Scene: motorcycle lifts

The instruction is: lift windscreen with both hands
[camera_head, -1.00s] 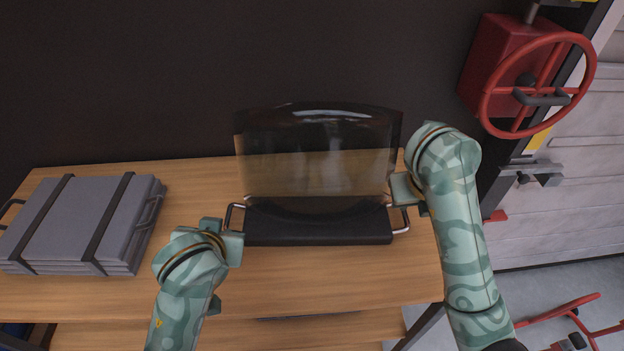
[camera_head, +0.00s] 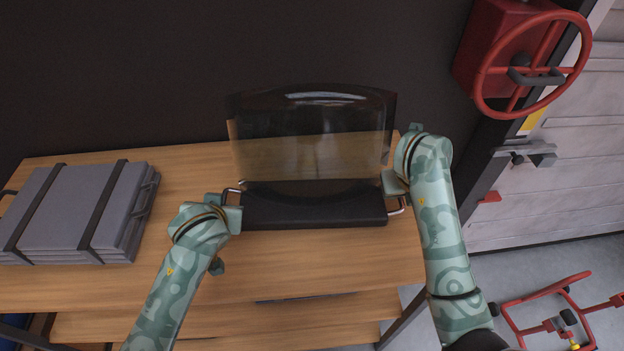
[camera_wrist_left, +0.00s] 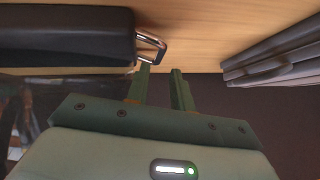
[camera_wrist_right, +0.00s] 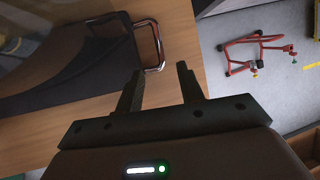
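The windscreen (camera_head: 310,155) stands upright on the wooden table, a smoky see-through pane on a black base (camera_head: 315,207) with a metal handle at each end. My left gripper (camera_head: 230,212) is at the left handle (camera_head: 230,191). In the left wrist view its fingers (camera_wrist_left: 160,69) are apart, with the left handle (camera_wrist_left: 152,46) just ahead of the left fingertip. My right gripper (camera_head: 391,184) is at the right handle (camera_head: 401,207). In the right wrist view its fingers (camera_wrist_right: 159,68) are apart, with the right handle (camera_wrist_right: 155,45) just ahead, nothing gripped.
A grey strapped case (camera_head: 80,213) lies on the table (camera_head: 300,264) at left. A dark wall (camera_head: 230,50) rises behind the windscreen. A red valve wheel (camera_head: 530,65) is at upper right, and a red metal stand (camera_head: 550,315) is on the floor at lower right.

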